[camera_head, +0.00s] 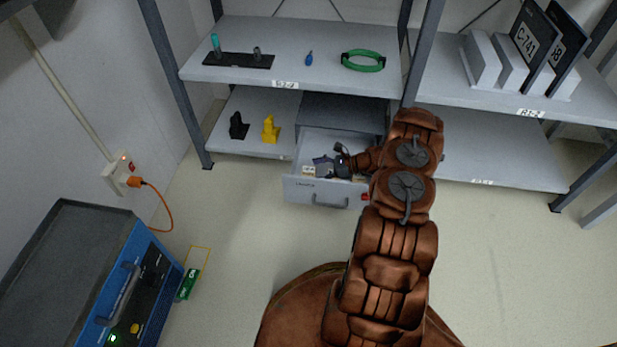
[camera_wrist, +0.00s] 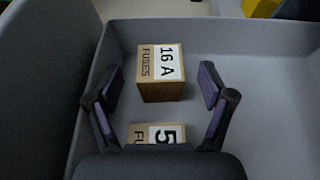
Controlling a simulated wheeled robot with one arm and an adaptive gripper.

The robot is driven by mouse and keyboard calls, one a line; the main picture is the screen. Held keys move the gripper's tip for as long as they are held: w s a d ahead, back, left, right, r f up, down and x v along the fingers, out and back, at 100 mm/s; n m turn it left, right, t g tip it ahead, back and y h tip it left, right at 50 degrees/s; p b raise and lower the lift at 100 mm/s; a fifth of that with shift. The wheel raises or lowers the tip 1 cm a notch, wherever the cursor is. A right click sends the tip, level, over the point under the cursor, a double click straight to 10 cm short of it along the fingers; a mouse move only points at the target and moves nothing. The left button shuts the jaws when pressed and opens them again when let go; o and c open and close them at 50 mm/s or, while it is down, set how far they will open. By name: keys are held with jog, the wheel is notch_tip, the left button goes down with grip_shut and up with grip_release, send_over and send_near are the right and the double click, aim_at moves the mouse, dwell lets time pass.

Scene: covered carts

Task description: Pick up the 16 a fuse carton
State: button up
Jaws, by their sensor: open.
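The 16 A fuse carton (camera_wrist: 160,75) is a small brown box with a white label, standing in the open grey drawer (camera_wrist: 265,90). In the wrist view it lies ahead of my gripper (camera_wrist: 161,85), between the lines of the two fingers, with a gap on each side. My gripper is open and empty. A second fuse carton (camera_wrist: 155,134), its label starting with 5, sits nearer and is partly hidden by my gripper body. In the head view my gripper (camera_head: 332,165) is over the pulled-out drawer (camera_head: 300,190) and hides much of its inside.
The drawer walls enclose the cartons. The shelf (camera_head: 300,30) above carries a green ring (camera_head: 363,60) and a blue tool (camera_head: 309,58). A yellow object (camera_head: 270,128) and a black object (camera_head: 238,126) stand left of the drawer. A blue machine (camera_head: 120,280) stands front left.

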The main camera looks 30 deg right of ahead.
jog(key=shift+c, duration=0.2)
jog(key=c, duration=1.2)
jog(key=shift+r, duration=0.15)
jog(key=shift+c, duration=0.2)
